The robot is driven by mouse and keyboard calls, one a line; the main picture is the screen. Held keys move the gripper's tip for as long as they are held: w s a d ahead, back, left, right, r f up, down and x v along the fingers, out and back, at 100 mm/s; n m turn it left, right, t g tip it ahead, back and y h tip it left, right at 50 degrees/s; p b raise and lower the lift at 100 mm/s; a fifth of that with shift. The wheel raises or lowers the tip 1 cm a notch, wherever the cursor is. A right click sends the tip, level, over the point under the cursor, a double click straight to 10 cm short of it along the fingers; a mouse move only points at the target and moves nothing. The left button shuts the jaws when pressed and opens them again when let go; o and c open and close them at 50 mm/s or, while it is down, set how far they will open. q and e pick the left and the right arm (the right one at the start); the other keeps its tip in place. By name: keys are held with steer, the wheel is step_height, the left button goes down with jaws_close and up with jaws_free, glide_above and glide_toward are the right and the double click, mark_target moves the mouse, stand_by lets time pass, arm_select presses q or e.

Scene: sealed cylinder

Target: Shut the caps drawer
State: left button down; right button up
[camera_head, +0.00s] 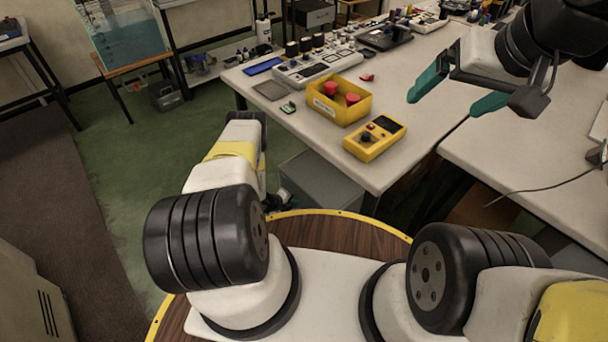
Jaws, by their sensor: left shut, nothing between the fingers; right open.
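A grey cabinet (318,182) stands low under the front edge of the near table. It may hold the caps drawer, but I cannot make out a drawer front or how far one stands out. My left gripper (284,197) is low beside the cabinet's left side, mostly hidden behind my own arm; it is shut and empty. Whether it touches the cabinet cannot be told. My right gripper (452,97) has teal fingers spread open and empty, above the table at the upper right. A yellow bin (327,107) on the table holds red round pieces (352,99).
A yellow device (374,139) with knobs sits near the front edge of the white table (415,110). A grey console (318,66) and a blue tray (262,66) lie further back. A second table (540,150) stands at the right. Green floor (130,160) is open at the left.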

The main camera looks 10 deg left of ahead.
arm_select(q)
steer(key=v, duration=0.9)
steer(key=w+a+r+n+t+y, duration=0.1)
steer(key=w+a+r+n+y, duration=0.15)
steer(key=w+r, duration=0.5)
steer(key=w+a+r+n+y, duration=0.1)
steer(key=w+a+r+n, duration=0.3)
steer(key=r, duration=0.7)
step_height(320, 180, up, 23)
steer(key=w+n+y, duration=0.2)
steer(key=n+y, duration=0.1)
steer(key=n, duration=0.3)
steer(key=s+d+r+n, duration=0.25)
steer(key=s+r, duration=0.35)
steer(key=r, duration=0.3)
steer(key=s+d+r+n, duration=0.2)
steer(key=s+r+n, duration=0.2)
steer(key=s+r, duration=0.4)
steer(key=s+d+r+n+g+h, duration=0.1)
steer(key=s+d+r+n, duration=0.2)
steer(key=s, duration=0.8)
steer(key=s+d+r+n+g+h, duration=0.1)
steer(key=s+d+r, duration=0.4)
steer(key=s, duration=0.6)
steer(key=shift+s+d+n+h, duration=0.15)
steer(key=shift+d+n+h, duration=0.3)
steer(key=shift+d+n, duration=0.4)
